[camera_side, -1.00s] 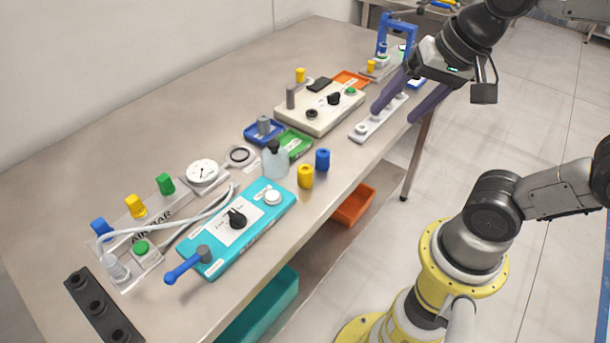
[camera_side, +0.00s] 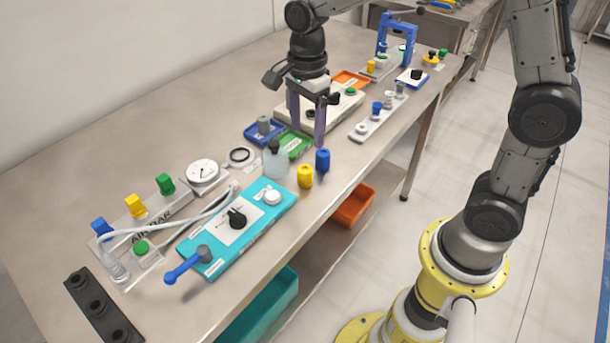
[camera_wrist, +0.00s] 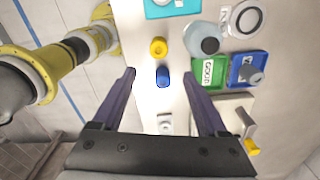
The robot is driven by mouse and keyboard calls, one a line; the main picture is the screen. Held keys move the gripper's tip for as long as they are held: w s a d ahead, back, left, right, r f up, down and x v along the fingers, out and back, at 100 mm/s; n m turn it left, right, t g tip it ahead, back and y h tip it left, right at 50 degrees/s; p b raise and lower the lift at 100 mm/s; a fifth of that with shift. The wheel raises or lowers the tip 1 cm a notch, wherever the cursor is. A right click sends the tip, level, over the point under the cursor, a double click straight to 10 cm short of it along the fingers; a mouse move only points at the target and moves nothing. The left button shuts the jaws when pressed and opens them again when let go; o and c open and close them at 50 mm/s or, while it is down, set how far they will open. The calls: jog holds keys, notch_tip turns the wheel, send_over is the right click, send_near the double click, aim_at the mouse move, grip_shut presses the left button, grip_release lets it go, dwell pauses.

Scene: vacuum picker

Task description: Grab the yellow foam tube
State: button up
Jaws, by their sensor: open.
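The yellow foam tube (camera_side: 305,176) stands upright near the front edge of the table, close to the teal box. My gripper (camera_side: 308,120) points down, open and empty, above and behind the tubes, over the table. In the wrist view its purple fingers (camera_wrist: 158,100) are spread wide. Neither finger appears to touch a tube.
A grey bottle (camera_side: 275,160) stands left of the yellow tube. The teal box (camera_side: 262,222) with knobs lies in front. Green (camera_side: 295,143) and blue (camera_side: 255,140) trays and a cream control box (camera_side: 300,120) lie behind. The table edge is close beside the tubes.

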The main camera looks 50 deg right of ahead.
aim_at(305, 169)
notch_tip(305, 169, down, 6)
jog(key=shift+f, duration=0.1)
jog(key=shift+a+f, duration=0.2)
jog(key=shift+f, duration=1.15)
jog(key=shift+a+f, duration=0.2)
jog(key=shift+f, duration=1.15)
grip_shut()
